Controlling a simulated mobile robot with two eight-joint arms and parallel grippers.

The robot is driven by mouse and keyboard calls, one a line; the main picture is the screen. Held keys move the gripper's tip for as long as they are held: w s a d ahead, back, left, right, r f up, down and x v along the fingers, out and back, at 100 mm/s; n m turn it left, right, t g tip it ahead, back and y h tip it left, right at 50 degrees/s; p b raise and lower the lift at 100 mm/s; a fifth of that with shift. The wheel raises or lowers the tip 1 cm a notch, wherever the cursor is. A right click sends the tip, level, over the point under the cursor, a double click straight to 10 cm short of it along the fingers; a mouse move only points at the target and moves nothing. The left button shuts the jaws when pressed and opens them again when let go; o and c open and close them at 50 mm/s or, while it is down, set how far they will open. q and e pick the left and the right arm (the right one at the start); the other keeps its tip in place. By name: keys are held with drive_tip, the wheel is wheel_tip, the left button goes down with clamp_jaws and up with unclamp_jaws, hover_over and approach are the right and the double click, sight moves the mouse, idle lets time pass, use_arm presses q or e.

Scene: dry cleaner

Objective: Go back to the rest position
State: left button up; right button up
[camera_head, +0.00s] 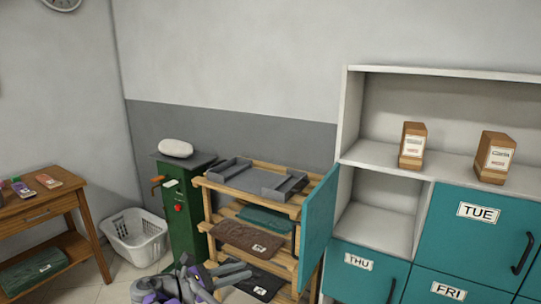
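A teal cabinet door (318,228) stands open beside the rack. The shelf unit (385,152) holds two brown boxes (412,146) (494,157). A green machine (182,225), a white basket (135,238) and a wooden table (45,209) stand at left.

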drive_tip(key=s+d+f+m+g+y+p, duration=0.1)
drive_tip(key=s+d+m+g+y, duration=0.2)
drive_tip(key=d, duration=0.8)
drive_tip(key=s+d+f+m+g+y+p, duration=0.1)
drive_tip(key=s+d+m+y, duration=0.35)
drive_tip(key=d, duration=0.65)
use_arm(q)
drive_tip(key=r, duration=0.2)
drive_tip(key=w+r+p, duration=0.1)
drive_tip(key=r, duration=0.1)
drive_tip(key=shift+w+d+r, duration=0.15)
drive_tip(key=shift+w+r, duration=0.05)
drive_tip(key=shift+r, duration=0.05)
use_arm(e)
drive_tip(key=s+d+f+m+y, duration=0.2)
drive_tip(key=s+f+m+y, duration=0.1)
drive_tip(key=s+m, duration=0.5)
drive_tip(key=s+d+f+m+y, duration=0.2)
drive_tip(key=s+f+m, duration=0.4)
drive_tip(key=s, duration=0.9)
drive_tip(key=shift+s+d+m+t+y, duration=0.25)
drive_tip(key=shift+m+y, duration=0.3)
drive_tip(key=shift+m, duration=0.4)
drive_tip(key=shift+w+a, duration=0.15)
